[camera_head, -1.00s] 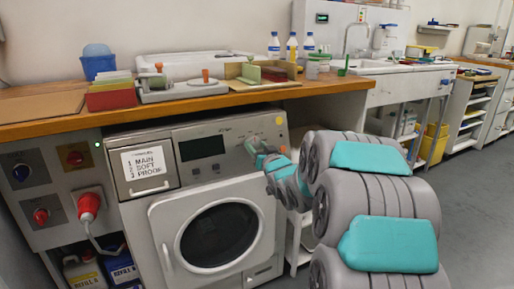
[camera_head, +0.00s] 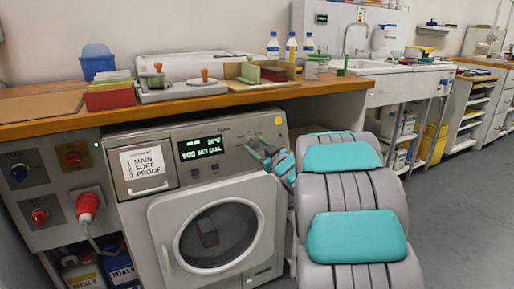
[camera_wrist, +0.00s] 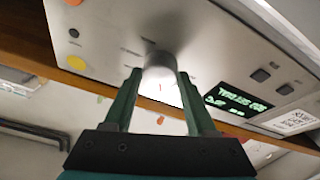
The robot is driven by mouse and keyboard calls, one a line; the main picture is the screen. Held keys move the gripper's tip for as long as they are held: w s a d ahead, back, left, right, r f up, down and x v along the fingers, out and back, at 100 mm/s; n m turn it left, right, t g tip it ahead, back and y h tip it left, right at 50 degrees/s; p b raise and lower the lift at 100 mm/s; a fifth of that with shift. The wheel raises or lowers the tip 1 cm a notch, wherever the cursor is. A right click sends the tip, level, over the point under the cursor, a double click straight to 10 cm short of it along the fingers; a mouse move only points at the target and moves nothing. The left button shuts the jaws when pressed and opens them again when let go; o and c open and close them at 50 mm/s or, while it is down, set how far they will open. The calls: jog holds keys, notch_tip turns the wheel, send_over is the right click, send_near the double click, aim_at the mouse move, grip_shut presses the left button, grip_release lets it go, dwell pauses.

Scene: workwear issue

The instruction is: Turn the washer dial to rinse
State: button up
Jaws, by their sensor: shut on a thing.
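The white washer (camera_head: 165,225) stands under the wooden counter, its round door closed. Its display (camera_head: 200,149) is lit with green text, also lit in the wrist view (camera_wrist: 236,100); I cannot read it surely. The grey dial (camera_wrist: 160,60) sits on the control panel. My gripper (camera_wrist: 159,76) is shut on the dial, one green finger on each side. In the head view my gripper (camera_head: 260,150) is at the panel's right part and mostly hides the dial. The marks around the dial are too small to read, so its setting is unclear.
A yellow round spot (camera_head: 278,120) is on the panel near the dial. A drawer labelled MAIN, SOFT, PROOF (camera_head: 142,163) is at the panel's left. A red plug (camera_head: 88,207) is in the wall panel on the left. The counter edge (camera_head: 130,113) overhangs the washer.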

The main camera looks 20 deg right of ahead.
jog(key=shift+d+r+n+y, duration=0.15)
jog(key=shift+n+y, duration=0.45)
jog(key=shift+n, duration=1.3)
jog(key=o, duration=1.4)
jog(key=shift+c, duration=0.2)
jog(key=s+d, duration=0.1)
jog(key=s, duration=0.6)
jog(key=shift+s, duration=0.3)
jog(key=shift+d, duration=0.1)
jog(key=shift+g, duration=0.3)
